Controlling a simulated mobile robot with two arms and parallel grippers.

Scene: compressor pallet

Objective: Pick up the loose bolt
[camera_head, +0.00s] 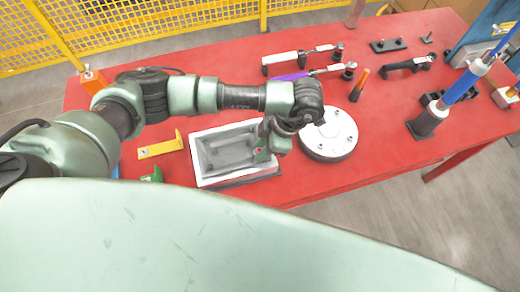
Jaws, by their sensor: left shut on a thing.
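My left arm comes in from the left across the red table. My left gripper (262,146) points down at the right end of a white-rimmed grey tray (194,165), beside a round silver flange (328,148). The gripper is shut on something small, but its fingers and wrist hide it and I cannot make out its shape. Bolt heads show on top of the flange. A small dark bolt-like piece (427,39) lies at the back right of the table. My right gripper is not in view.
A yellow bracket (160,149) and a green part (152,175) lie left of the tray. Torque-type tools (302,57), an orange-handled tool (359,84) and a blue strut (458,87) stand or lie right and behind. The table's front right is clear. A yellow fence stands behind.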

